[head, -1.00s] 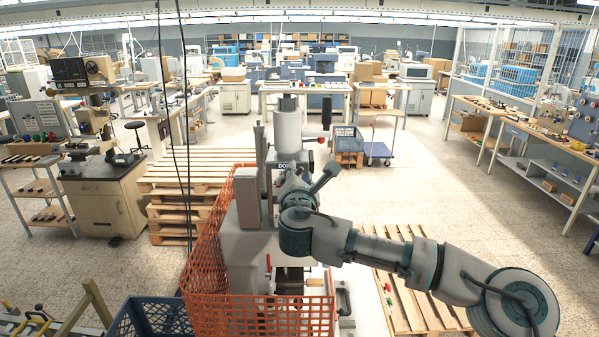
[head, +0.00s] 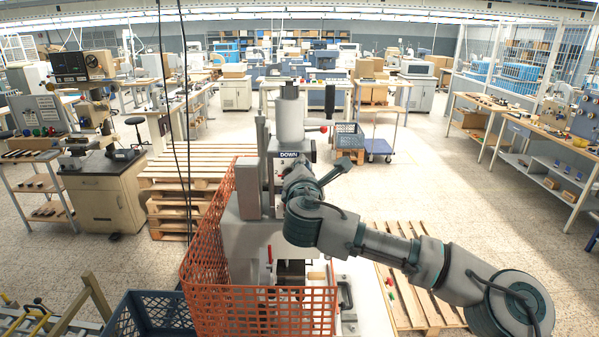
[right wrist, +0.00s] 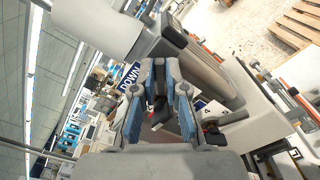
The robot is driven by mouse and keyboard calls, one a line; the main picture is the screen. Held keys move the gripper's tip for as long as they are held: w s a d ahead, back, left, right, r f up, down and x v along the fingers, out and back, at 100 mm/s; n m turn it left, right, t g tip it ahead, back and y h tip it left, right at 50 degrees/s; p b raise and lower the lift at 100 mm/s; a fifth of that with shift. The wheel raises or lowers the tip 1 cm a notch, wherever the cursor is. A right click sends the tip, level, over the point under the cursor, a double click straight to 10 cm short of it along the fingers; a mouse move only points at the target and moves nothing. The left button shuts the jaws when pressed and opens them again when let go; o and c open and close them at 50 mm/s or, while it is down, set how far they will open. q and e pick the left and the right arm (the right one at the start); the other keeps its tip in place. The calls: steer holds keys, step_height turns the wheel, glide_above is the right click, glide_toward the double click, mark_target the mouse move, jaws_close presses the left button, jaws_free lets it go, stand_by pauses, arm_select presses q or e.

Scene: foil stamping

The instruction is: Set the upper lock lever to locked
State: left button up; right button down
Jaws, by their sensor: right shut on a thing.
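The grey stamping press (head: 247,230) stands in the middle of the head view, with a blue DOWN label (head: 289,155) on its upper head. My right gripper (head: 287,174) is at the front of that head, just below the label. In the right wrist view, its blue-padded fingers (right wrist: 160,98) are shut on a small dark part, which I take to be the upper lock lever (right wrist: 158,115). The fingers cover most of it, so its exact angle cannot be told. The DOWN label (right wrist: 129,78) lies close beside the fingers. My left gripper is not in view.
An orange mesh guard (head: 208,245) wraps the press's left and front. A blue crate (head: 150,312) is at the lower left. Pallets (head: 180,165) lie behind left.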

steer(key=shift+d+f+m+b, duration=0.2)
steer(key=shift+f+m+b, duration=0.65)
steer(key=shift+m+b, duration=1)
steer(key=shift+d+f+m+b, duration=0.15)
steer(key=shift+f+m+b, duration=0.75)
steer(key=shift+m+b, duration=0.9)
steer(key=shift+d+f+m+b, duration=0.2)
steer(key=shift+f+m+b, duration=0.85)
steer(key=shift+m, duration=1.3)
steer(key=shift+r, duration=0.2)
steer(key=shift+f, duration=0.1)
steer(key=c, duration=1.6)
jaws_free()
steer(key=o, duration=0.4)
steer(key=shift+d, duration=0.2)
